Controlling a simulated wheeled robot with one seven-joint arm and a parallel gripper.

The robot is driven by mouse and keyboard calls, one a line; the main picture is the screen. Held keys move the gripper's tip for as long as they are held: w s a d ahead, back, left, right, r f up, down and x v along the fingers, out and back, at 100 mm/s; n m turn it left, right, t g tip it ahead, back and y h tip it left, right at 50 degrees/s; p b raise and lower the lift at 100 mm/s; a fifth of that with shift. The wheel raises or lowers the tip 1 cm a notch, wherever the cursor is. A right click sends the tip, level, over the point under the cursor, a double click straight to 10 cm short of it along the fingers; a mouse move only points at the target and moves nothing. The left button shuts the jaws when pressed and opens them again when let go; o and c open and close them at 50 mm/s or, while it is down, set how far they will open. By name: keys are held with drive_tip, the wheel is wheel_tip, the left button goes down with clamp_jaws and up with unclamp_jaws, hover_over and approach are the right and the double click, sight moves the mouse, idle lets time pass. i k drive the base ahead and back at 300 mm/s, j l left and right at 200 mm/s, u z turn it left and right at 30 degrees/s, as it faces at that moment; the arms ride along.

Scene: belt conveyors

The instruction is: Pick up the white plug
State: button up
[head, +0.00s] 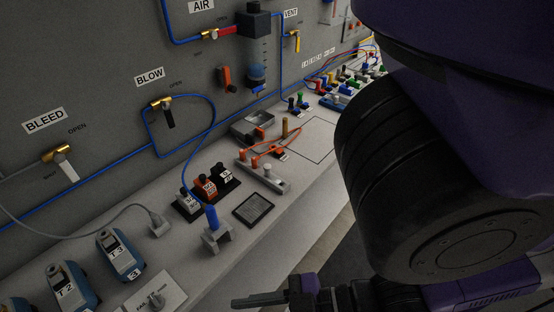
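A pale, whitish plug-like block (158,224) stands on the grey bench at the end of a grey cable. Another small pale piece (266,170) stands on a light bar (262,178) further back; I cannot tell which of the two is the white plug. My gripper (240,301) is at the bottom edge, in front of the bench and apart from both. A dark flat finger points left; the rest of the gripper is cut off or hidden, so its opening cannot be judged.
A blue-handled piece in a grey holder (216,239) and a dark grille (253,207) stand near the bench's front edge. Blue handheld devices (121,255) are at left. The panel with valves rises behind.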

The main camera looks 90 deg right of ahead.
sight(268, 167)
drive_tip(key=k+j+z, duration=0.1)
drive_tip(key=z, duration=0.35)
drive_tip(key=k+z, duration=0.15)
drive_tip(key=z, duration=0.35)
drive_tip(key=k+z, duration=0.2)
drive_tip(key=z, duration=0.25)
drive_tip(key=k, duration=0.15)
